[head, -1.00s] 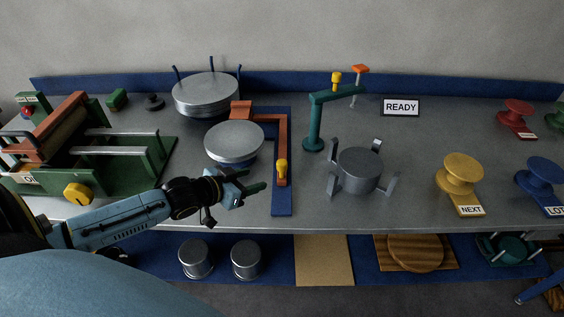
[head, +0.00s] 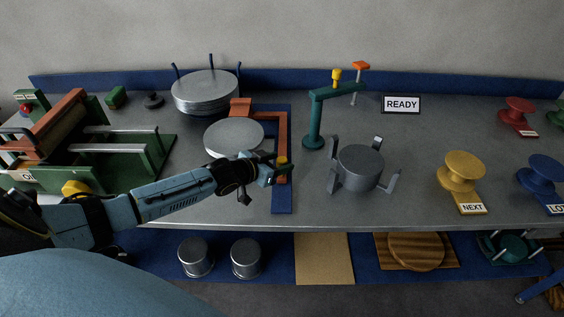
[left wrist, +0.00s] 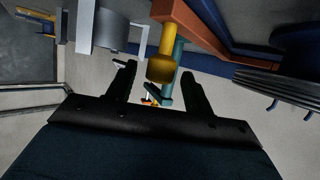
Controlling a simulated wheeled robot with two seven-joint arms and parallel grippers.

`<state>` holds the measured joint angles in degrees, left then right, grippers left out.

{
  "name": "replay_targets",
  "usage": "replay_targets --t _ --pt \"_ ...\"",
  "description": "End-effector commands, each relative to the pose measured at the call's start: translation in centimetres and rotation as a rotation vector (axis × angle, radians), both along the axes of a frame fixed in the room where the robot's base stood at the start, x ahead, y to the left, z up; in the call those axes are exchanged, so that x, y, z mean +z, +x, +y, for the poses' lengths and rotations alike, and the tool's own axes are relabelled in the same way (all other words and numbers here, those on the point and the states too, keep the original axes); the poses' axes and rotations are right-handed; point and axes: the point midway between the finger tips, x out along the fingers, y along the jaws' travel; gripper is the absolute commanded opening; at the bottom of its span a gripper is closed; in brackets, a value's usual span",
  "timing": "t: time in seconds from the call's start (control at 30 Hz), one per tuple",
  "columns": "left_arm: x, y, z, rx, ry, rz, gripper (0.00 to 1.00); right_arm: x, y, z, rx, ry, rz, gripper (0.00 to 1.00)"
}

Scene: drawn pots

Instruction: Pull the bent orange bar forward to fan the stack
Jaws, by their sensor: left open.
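The bent orange bar (head: 282,133) lies along a blue strip (head: 282,205), with its far end beside the metal stack. A yellow knob (head: 282,160) stands at its near end. My left gripper (head: 280,172) is at this knob in the head view. In the left wrist view the open fingers (left wrist: 160,88) have the yellow knob (left wrist: 161,66) between and just beyond their tips; I cannot tell whether they touch it. The stack of round metal plates (head: 234,135) is left of the bar; its edge also shows in the left wrist view (left wrist: 275,85). My right gripper is not in view.
A grey pot-like fixture with prongs (head: 360,167) and a teal post with an arm (head: 315,125) stand right of the bar. A larger plate stack (head: 205,90) is behind. A green roller machine (head: 90,150) is at left. Yellow (head: 461,172) and blue spools are at right.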

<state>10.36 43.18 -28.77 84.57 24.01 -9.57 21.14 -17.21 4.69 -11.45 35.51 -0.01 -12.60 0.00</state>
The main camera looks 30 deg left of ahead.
Motion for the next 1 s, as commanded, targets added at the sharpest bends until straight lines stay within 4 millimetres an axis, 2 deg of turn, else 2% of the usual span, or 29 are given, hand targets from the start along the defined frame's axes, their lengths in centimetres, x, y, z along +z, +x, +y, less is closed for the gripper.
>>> replay_targets --t 0.2,0.53,0.93,1.0 --pt "-0.7 1.5 -0.4 0.000 -0.001 0.001 0.52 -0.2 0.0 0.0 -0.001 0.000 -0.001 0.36" --pt "-0.7 1.7 -0.4 0.000 0.000 0.000 0.52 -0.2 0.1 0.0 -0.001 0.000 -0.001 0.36" --pt "-0.7 1.7 -0.4 0.000 -0.001 0.001 0.01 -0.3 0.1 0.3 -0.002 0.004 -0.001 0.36" --pt "-0.7 1.7 -0.4 0.000 -0.001 0.001 0.00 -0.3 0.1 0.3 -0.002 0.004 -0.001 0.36"
